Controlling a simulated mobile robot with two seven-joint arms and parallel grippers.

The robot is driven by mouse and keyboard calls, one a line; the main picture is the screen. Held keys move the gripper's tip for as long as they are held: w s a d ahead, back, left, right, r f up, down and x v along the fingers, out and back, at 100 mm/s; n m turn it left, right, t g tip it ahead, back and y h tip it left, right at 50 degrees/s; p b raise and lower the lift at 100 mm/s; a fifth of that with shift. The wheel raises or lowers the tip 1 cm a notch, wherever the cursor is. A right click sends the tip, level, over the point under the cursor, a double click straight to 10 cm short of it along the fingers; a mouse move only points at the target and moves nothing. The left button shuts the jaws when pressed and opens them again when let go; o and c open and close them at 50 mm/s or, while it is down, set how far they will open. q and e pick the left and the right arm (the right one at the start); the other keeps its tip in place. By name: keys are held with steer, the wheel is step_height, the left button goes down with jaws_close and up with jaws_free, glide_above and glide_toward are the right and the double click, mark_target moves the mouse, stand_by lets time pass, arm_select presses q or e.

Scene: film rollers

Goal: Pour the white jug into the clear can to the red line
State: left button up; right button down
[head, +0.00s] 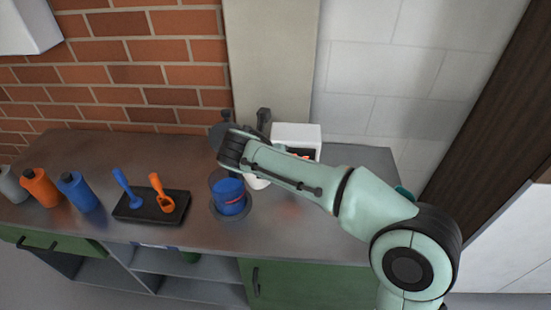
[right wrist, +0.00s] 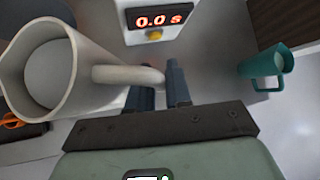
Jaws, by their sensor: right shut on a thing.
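The white jug (right wrist: 42,75) is at the left of the right wrist view, its open mouth facing the camera. My right gripper (right wrist: 161,78) is shut on its handle. In the head view only a small white part of the jug (head: 258,183) shows below my right arm. The clear can (head: 230,195) stands just left of that part, on a dark round base, with blue in it and a red line on its side. My arm partly covers the area above the can. I cannot tell the liquid level against the line. My left gripper is not in view.
A white timer box (head: 297,133) stands behind my arm; its display (right wrist: 160,18) reads 0.0 s. A teal jug (right wrist: 265,66) stands to the right. A black tray (head: 133,210) with blue and orange scoops, and blue, orange and grey bottles (head: 78,192), stand left.

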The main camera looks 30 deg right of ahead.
steer(key=shift+r+n+g+h+p, duration=0.4)
steer(key=shift+r+g+h+p, duration=0.1)
steer(key=shift+r+p, duration=0.85)
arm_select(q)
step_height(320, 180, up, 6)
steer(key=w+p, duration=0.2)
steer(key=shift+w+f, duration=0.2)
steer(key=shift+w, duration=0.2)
arm_select(e)
steer(key=shift+w+a+r+n+g+h, duration=0.15)
steer(key=shift+r+n+g+h, duration=0.15)
steer(key=shift+r+g+h, duration=0.45)
steer(key=shift+r+y, duration=0.2)
steer(key=shift+y, duration=0.05)
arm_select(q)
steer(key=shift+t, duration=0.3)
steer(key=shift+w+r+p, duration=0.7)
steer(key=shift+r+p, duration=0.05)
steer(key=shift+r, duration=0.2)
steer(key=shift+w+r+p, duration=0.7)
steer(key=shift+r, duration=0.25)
arm_select(e)
steer(key=shift+w+r+n+h, duration=0.1)
steer(key=shift+r+n+h, duration=0.25)
steer(key=shift+r, duration=0.2)
stand_by(2.0)
